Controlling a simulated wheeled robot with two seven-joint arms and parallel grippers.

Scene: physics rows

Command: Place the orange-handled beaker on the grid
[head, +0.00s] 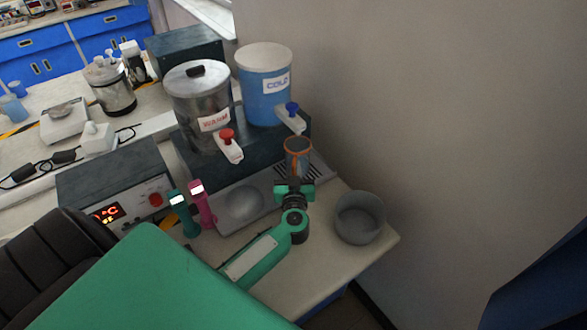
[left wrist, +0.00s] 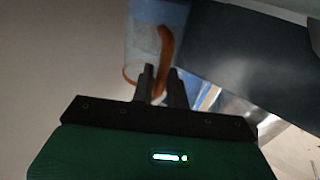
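The orange-handled beaker (head: 298,150) is below the cold tap, at the grid (head: 319,174); I cannot tell whether its base touches the grid. It is clear with an orange rim and looks upright. My left gripper (head: 296,184) is right at its near side. In the left wrist view the beaker (left wrist: 143,42) is just beyond the fingers (left wrist: 161,85), and its orange handle runs down between them. The fingers are close together and look shut on the handle. The gripper hides the beaker's lower part in the head view. My right gripper is not in view.
The blue cold container (head: 265,95) and steel warm container (head: 190,105) stand behind, with taps (head: 292,118) (head: 230,148) jutting forward. A grey bowl (head: 360,218) stands right, near the table edge. Green and pink handled items (head: 184,215) (head: 202,205) stand left. A wall borders the right.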

